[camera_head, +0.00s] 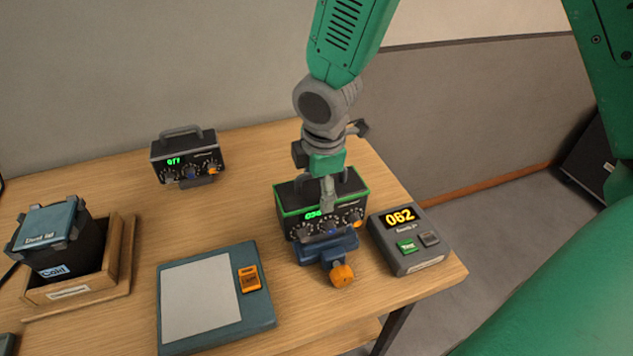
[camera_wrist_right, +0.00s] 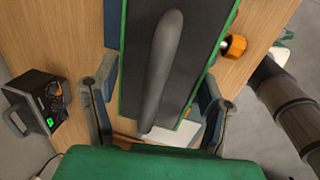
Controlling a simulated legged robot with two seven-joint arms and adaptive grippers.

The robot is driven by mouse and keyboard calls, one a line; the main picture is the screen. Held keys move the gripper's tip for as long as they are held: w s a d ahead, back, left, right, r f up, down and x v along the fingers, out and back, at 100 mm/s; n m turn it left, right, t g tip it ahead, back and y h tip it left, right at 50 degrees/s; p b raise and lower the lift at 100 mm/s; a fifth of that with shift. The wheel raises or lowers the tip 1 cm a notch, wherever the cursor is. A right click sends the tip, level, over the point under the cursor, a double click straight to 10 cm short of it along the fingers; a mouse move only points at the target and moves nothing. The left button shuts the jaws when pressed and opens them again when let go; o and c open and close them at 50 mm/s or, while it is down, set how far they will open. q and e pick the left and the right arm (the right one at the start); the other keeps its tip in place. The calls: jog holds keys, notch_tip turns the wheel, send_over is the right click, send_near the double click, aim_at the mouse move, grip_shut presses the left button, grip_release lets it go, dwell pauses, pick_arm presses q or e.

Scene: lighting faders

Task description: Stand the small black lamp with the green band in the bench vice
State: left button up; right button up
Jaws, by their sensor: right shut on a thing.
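The black lamp with the green band (camera_head: 294,199) is a box with dials, a green display and a handle. It stands roughly upright at the blue bench vice (camera_head: 328,247), whose orange knob (camera_head: 342,275) faces the front. The vice covers its lower front edge, and I cannot tell whether its base is between the jaws. My right gripper (camera_head: 328,190) comes down from above and is shut on the lamp. In the right wrist view the lamp's dark top (camera_wrist_right: 195,60) and grey handle (camera_wrist_right: 162,75) lie between the fingers. My left gripper is not in view.
A second black dial box (camera_head: 187,157) stands at the back left. A grey device with an orange display (camera_head: 405,240) is close right of the vice. A blue-edged pad (camera_head: 215,300) lies front left. A wooden tray (camera_head: 118,275) holds a dark bin. Back-middle table is clear.

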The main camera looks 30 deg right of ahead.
jog(key=shift+w+d+f, duration=0.1)
jog(key=shift+d, duration=0.05)
jog(key=shift+f, duration=0.35)
dwell(0.7)
jog(key=o, duration=1.5)
jog(key=shift+o, duration=0.9)
jog(key=shift+s, duration=0.2)
jog(key=shift+w+f, duration=0.1)
